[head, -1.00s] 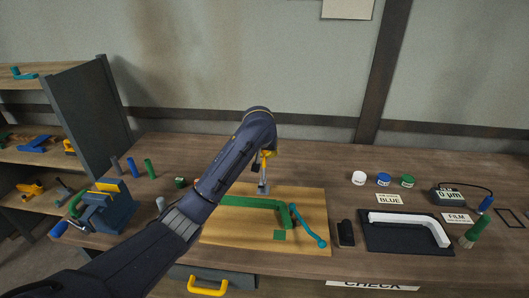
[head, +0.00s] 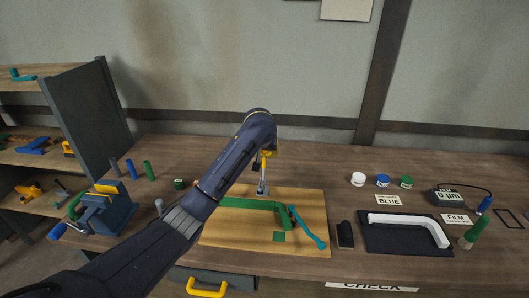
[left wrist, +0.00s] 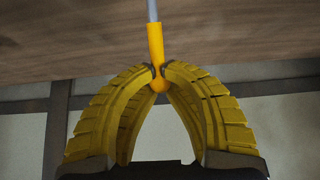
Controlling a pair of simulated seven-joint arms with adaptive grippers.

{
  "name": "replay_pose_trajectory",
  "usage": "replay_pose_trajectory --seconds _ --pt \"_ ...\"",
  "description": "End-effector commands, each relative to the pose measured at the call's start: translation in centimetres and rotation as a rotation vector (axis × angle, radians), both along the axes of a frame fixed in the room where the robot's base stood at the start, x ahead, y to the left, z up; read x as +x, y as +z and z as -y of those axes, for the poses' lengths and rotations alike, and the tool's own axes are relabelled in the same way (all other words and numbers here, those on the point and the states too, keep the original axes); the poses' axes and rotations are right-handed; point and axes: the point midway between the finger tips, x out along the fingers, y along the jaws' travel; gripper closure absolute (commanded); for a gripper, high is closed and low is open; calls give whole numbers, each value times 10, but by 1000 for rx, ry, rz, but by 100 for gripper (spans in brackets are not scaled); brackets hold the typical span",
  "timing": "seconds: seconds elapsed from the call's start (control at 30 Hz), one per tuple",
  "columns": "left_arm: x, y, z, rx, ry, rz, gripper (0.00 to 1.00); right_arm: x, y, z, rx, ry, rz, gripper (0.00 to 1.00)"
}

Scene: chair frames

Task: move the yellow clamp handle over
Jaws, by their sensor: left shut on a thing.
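The yellow clamp handle (left wrist: 156,45) stands between my left gripper's fingertips in the left wrist view, with a grey rod running from its end. My left gripper (left wrist: 159,72) is shut on the end of the handle. In the head view the handle (head: 265,160) shows just below my left wrist, above a grey clamp part (head: 263,188) on the wooden board (head: 307,210). My left arm hides part of the clamp area and most of the gripper in that view. My right gripper is not in view.
A green angled frame (head: 255,203) and a teal lever (head: 309,230) lie on the board. A blue vise (head: 107,211) stands at left. A black block (head: 345,234) and a white bent piece on a dark mat (head: 385,243) lie at right. Several small pots stand behind.

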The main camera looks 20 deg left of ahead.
Motion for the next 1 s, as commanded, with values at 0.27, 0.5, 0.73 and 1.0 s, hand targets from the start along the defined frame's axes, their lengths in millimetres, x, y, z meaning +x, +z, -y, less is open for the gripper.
replay_pose_trajectory --seconds 0.27,0.5,0.73,1.0 --pt "9 -5 -2 0 2 4 100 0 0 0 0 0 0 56" --pt "19 -14 -3 -1 2 4 100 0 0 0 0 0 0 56" --pt "24 -19 -4 0 1 4 100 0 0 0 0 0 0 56" --pt "24 -20 -5 0 1 3 100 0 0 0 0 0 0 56"
